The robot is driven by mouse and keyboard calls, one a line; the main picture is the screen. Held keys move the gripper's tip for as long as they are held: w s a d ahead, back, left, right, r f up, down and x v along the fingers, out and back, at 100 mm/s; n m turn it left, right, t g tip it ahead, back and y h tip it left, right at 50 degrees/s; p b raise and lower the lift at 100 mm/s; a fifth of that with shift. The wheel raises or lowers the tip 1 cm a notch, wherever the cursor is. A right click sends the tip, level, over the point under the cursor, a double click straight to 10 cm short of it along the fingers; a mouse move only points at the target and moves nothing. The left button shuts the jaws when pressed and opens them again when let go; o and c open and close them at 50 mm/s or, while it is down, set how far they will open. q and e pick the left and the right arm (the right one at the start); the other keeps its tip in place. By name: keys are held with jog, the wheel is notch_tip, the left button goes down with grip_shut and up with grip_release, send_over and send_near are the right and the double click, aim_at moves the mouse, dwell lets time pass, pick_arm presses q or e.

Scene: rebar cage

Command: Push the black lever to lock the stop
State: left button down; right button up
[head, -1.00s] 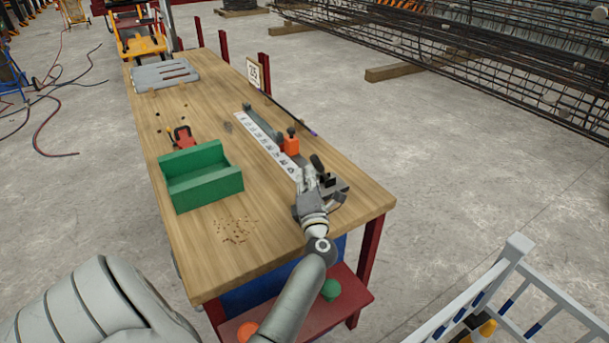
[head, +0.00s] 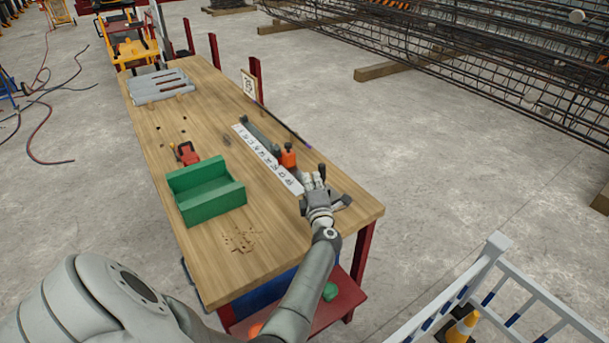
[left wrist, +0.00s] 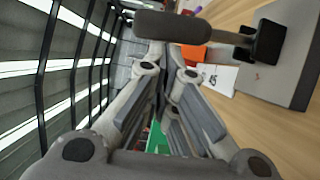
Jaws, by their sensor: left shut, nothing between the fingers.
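The orange stop (head: 288,155) sits on the dark rail beside a white numbered scale (head: 266,160) on the workbench. A dark grey lever knob (head: 322,173) shows just past my left gripper (head: 314,183). In the left wrist view, a black rounded lever handle (left wrist: 172,27) lies across the view just beyond the fingertips of my left gripper (left wrist: 168,62). A rod joins it to a black block (left wrist: 268,42). The fingers are together and empty. I cannot tell whether they touch the handle. Part of the orange stop (left wrist: 186,56) shows behind it. My right gripper is out of view.
A green open box (head: 205,193) stands left of the scale, with a red tool (head: 187,153) behind it. A grey slotted piece (head: 160,86) lies at the bench's far end. A white-and-blue barrier (head: 490,285) stands at the lower right. The bench's left middle is mostly clear.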

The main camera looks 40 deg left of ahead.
aim_at(321, 171)
pick_arm(q)
jog(key=w+m+p, duration=0.1)
jog(key=w+r+m+g+p, duration=0.1)
jog(key=p, duration=0.1)
jog(key=w+m+h+p, duration=0.1)
jog(key=shift+w+d+r, duration=0.1)
jog(key=shift+d+r, duration=0.1)
jog(key=shift+d, duration=0.2)
jog(key=shift+w+d, duration=0.2)
jog(key=shift+w, duration=0.7)
jog(key=shift+w+d, duration=0.1)
jog(key=shift+w, duration=0.05)
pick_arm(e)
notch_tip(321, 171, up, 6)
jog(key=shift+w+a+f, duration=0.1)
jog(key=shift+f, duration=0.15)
